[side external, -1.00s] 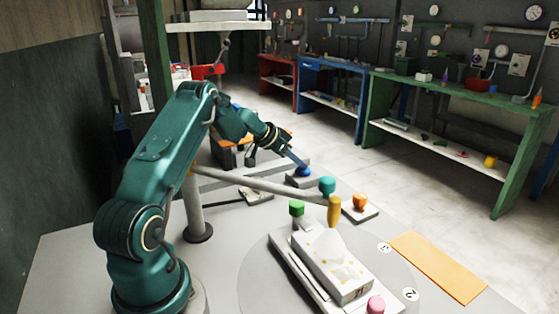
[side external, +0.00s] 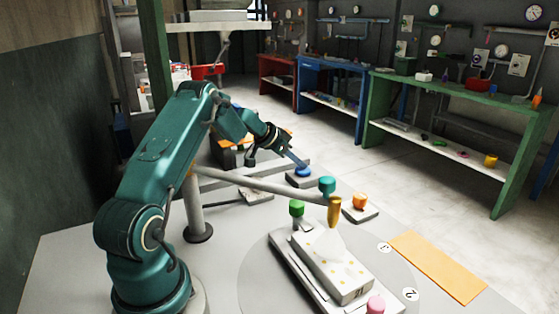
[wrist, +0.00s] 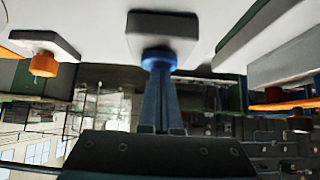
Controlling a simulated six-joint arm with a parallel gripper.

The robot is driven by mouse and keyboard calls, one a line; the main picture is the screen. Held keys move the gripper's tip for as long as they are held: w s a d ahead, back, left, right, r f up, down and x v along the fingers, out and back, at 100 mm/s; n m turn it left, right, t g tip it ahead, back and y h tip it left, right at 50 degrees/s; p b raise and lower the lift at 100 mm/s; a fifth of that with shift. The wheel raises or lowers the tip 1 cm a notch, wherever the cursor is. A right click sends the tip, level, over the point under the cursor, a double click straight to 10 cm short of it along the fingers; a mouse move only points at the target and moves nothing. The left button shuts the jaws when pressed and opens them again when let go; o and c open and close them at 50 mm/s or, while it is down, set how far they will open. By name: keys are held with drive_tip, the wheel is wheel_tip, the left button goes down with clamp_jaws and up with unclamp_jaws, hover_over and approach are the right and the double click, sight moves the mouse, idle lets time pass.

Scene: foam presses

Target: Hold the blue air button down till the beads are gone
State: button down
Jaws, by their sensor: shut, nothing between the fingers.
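The blue air button (side external: 303,172) sits on a small grey block on the table, beyond the long grey bar. My gripper (side external: 301,163) is shut and empty, angled down with its fingertips at the top of the button. In the wrist view the closed fingers (wrist: 159,80) reach the blue button (wrist: 158,58) and appear to touch it; how far it is pressed I cannot tell. Small yellow-orange beads (side external: 346,269) dot the top of the white mould box (side external: 348,287).
A teal knob (side external: 327,186), a yellow-orange handle (side external: 334,211), a green button (side external: 297,208), an orange button (side external: 360,200) and a pink knob (side external: 376,304) stand around the mould. An orange mat (side external: 437,267) lies right. A post (side external: 198,213) stands near my arm.

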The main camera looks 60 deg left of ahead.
sight(298, 170)
drive_tip(key=shift+s+f, duration=0.15)
drive_tip(key=shift+f, duration=0.2)
idle(0.4)
drive_tip(key=shift+r, duration=0.55)
wheel_tip(298, 170, up, 3)
drive_tip(key=shift+r, duration=0.1)
drive_tip(key=v, duration=1)
drive_tip(key=shift+r, duration=0.2)
